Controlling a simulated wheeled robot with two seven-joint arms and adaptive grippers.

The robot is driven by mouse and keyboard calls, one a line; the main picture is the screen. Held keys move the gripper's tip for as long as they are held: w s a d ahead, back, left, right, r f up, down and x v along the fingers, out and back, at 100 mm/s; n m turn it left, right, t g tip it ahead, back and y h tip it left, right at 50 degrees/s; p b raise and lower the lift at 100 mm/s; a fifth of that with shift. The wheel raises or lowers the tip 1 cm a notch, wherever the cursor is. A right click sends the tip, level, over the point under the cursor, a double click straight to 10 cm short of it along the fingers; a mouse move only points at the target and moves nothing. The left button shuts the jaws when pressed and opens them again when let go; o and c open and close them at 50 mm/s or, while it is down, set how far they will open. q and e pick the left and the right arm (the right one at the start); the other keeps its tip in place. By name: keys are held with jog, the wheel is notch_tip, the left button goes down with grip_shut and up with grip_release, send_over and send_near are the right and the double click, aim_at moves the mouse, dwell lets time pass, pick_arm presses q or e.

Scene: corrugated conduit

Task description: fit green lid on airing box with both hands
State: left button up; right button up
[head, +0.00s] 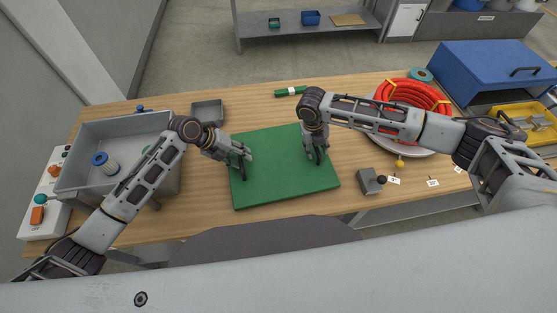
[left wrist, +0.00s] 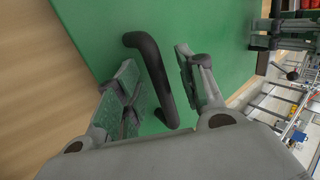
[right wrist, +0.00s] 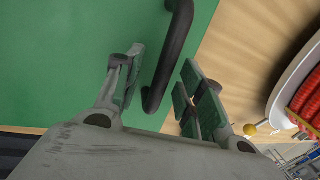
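The green lid (head: 290,185) is a flat green panel that looks to lie flat on the table in the head view, with two black bar handles on top. My left gripper (head: 243,168) is over the lid's left part, open; in the left wrist view the left handle (left wrist: 150,62) stands between its fingers with gaps. My right gripper (head: 316,155) is over the lid's right part, open; in the right wrist view the right handle (right wrist: 175,50) stands between its fingers. An open grey box (head: 88,127), probably the airing box, stands at the left, partly hidden by my left arm.
A blue-and-white spool (head: 104,162) lies in the grey box. A small grey tray (head: 207,111) and a green roll (head: 290,91) are behind the lid. Red conduit coil (head: 412,97) and a grey block (head: 370,181) are at the right. A control panel (head: 42,200) borders the box's left.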

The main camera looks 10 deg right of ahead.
pick_arm(q)
jog(key=shift+d+f, duration=0.15)
jog(key=shift+f, duration=0.05)
pick_arm(e)
jog(key=shift+f, duration=0.15)
pick_arm(q)
jog(key=shift+c, duration=0.5)
pick_arm(e)
jog(key=shift+c, duration=0.5)
pick_arm(q)
grip_shut()
pick_arm(e)
grip_shut()
pick_arm(q)
jog(key=shift+r, duration=0.1)
